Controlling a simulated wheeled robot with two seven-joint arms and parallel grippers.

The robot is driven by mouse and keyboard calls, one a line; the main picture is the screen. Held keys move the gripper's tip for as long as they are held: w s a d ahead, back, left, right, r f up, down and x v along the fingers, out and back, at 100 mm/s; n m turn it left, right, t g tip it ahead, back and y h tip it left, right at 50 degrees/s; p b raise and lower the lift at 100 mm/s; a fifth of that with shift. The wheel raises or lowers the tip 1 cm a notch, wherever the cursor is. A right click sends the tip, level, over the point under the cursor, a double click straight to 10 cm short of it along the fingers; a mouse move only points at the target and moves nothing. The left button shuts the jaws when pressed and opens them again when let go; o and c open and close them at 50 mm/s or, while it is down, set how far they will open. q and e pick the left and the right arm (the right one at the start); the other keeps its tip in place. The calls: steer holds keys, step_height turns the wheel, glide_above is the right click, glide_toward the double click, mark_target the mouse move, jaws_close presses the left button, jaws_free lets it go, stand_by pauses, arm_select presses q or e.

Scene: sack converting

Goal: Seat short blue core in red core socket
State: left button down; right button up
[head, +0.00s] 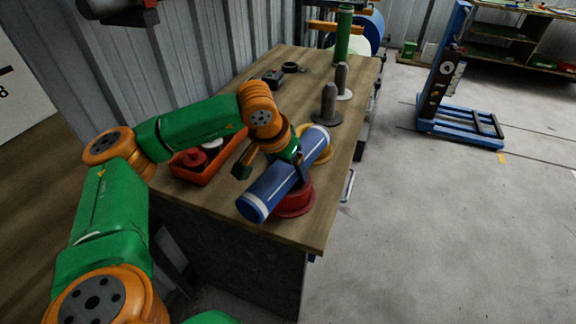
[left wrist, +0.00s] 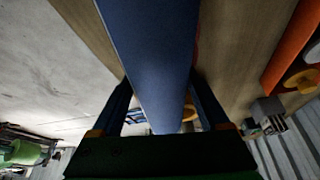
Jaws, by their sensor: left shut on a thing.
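The blue core (head: 268,191) is a blue cylinder with white bands near its ends. It lies tilted across the picture, its near end at the lower left. My left gripper (head: 288,158) is shut on it around its middle; in the left wrist view the core (left wrist: 150,55) runs between the two fingers (left wrist: 163,102). The red core socket (head: 296,203) stands on the bench near its front right edge, partly hidden behind and below the core. I cannot tell whether the core touches it. My right gripper is not in view.
A yellow socket (head: 325,154) sits just behind the core. A red-orange tray (head: 212,166) with red parts lies to the left. Grey pegs (head: 328,106) and a green cylinder (head: 343,36) stand farther back. The wooden bench (head: 225,205) is bare at the front left.

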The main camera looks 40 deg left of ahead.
arm_select(q)
jaws_free()
steer(key=shift+r+p, duration=0.75)
steer(key=v, duration=1.1)
steer(key=shift+s+d+r+b, duration=0.1)
steer(key=shift+s+r+b, duration=0.1)
steer(key=shift+b, duration=0.1)
